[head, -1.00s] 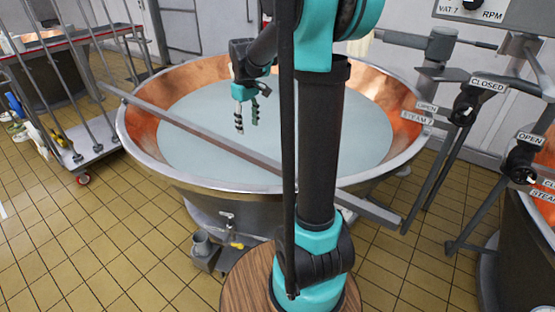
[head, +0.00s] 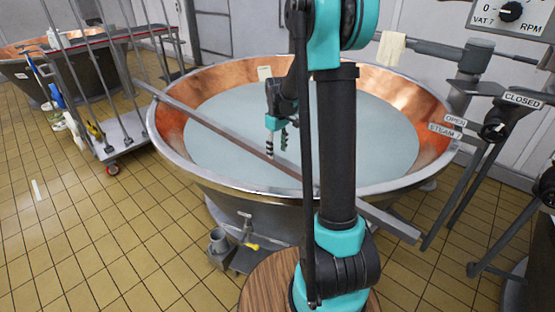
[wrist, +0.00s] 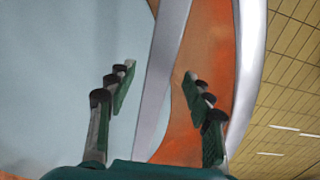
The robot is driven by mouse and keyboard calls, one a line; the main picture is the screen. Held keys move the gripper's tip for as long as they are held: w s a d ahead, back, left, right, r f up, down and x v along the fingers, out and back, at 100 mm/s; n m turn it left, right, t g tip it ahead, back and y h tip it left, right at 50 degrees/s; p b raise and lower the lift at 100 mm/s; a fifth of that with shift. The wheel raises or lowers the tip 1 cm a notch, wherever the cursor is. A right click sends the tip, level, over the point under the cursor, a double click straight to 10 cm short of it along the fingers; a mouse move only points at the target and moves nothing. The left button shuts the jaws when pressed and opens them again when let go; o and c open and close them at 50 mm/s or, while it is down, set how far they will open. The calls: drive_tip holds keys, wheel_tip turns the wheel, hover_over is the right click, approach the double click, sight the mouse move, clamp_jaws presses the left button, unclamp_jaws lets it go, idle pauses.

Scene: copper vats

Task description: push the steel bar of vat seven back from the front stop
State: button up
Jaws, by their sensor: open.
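The steel bar (head: 215,126) lies slantwise across the large copper-lined vat (head: 425,112) in the head view, its near right end sticking out past the rim. Pale liquid fills the vat. My gripper (head: 277,145) is open, fingers pointing down over the vat; its fingertips overlap the bar's far edge in this view, and I cannot tell if they touch. In the wrist view my gripper (wrist: 158,85) has a finger on each side of the picture, with the bar (wrist: 160,75) running between them. My arm hides part of the bar's right half. I cannot make out the front stop.
A VAT 7 control panel (head: 510,14) and a steam valve handle (head: 495,131) stand at the right. A wheeled trolley with rods (head: 125,135) stands at the left. A cloth (head: 391,48) hangs behind. A tap (head: 246,222) sits below the vat's front. The tiled floor front left is clear.

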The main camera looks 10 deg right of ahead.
sight(277, 158)
drive_tip(key=shift+f, duration=2.35)
clamp_jaws()
